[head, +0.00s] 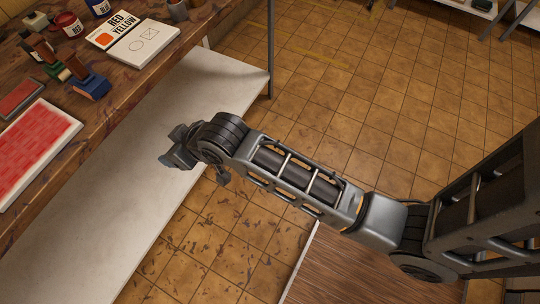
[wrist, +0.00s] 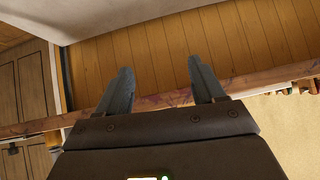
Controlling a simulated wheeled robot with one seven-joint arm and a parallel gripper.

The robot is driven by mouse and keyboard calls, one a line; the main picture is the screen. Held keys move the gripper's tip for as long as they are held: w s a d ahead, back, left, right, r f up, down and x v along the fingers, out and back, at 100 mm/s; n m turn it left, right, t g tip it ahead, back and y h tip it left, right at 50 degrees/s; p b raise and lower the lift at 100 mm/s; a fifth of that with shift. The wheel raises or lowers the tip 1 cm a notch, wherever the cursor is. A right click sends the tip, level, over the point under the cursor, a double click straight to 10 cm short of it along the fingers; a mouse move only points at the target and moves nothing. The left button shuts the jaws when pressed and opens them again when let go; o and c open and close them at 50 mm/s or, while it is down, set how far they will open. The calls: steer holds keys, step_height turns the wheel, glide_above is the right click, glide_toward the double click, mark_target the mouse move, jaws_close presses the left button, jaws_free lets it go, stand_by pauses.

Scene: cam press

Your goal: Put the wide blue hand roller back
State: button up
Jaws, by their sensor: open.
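A blue hand roller (head: 90,84) with a dark upright handle stands on the wooden tabletop at the left of the head view. It is beside a green one and a dark one, and I cannot tell its width exactly. My gripper (head: 174,156) is out in front of the table's edge, over the pale lower shelf, well apart from the roller. In the wrist view my gripper (wrist: 161,65) has its two fingers spread with nothing between them. The roller does not show clearly in the wrist view.
The pale shelf (head: 165,105) below is bare. Tiled floor (head: 350,110) is open to the right.

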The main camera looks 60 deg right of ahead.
steer(key=s+d+r+t, duration=0.1)
steer(key=s+r+t, duration=0.2)
steer(key=s, duration=1.8)
steer(key=s+d+r+t, duration=0.1)
steer(key=s+r+t, duration=0.1)
steer(key=s+r, duration=1.1)
steer(key=shift+s+r+t+h, duration=0.2)
steer(key=shift+t+h, duration=0.1)
